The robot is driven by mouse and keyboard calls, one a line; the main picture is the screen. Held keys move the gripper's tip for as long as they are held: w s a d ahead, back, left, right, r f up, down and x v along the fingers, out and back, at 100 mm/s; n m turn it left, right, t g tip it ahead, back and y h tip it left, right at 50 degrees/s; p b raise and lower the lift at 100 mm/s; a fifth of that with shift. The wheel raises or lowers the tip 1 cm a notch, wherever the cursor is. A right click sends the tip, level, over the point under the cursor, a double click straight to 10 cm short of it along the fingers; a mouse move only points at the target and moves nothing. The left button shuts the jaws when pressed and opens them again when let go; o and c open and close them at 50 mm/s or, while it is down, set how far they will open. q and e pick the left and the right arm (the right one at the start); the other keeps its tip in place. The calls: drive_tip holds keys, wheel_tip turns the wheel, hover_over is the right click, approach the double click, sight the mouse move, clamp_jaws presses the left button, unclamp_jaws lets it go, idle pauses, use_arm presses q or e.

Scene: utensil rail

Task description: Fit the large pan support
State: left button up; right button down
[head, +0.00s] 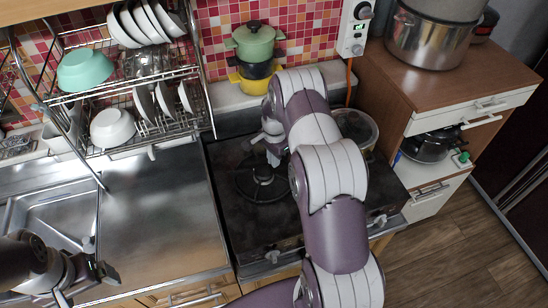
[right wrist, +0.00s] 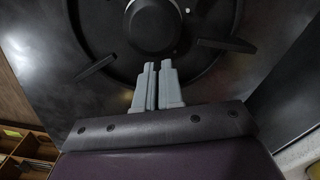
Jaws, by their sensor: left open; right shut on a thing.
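The large pan support (right wrist: 97,67) is a dark ring with thick prongs; in the right wrist view it lies around the round burner cap (right wrist: 152,25). In the head view it shows dark on the black hob (head: 230,215), around the burner (head: 262,178). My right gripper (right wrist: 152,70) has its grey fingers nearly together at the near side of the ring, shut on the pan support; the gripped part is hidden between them. It also shows in the head view (head: 272,150). I cannot tell whether the support is seated. My left gripper (head: 104,272) is open and empty over the counter by the sink.
A glass-lidded pan (head: 356,130) stands at the hob's right rear, partly behind my right arm. A dish rack (head: 150,80) stands at the back left. Stacked coloured pots (head: 254,45) stand behind the hob. The steel counter (head: 160,225) left of the hob is clear.

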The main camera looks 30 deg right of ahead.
drive_tip(key=shift+f+b, duration=0.3)
drive_tip(key=shift+f, duration=0.15)
drive_tip(key=c, duration=1.2)
unclamp_jaws()
wheel_tip(320, 180, up, 13)
drive_tip(key=b, duration=0.2)
drive_tip(key=shift+b, duration=0.4)
drive_tip(key=shift+f, duration=0.1)
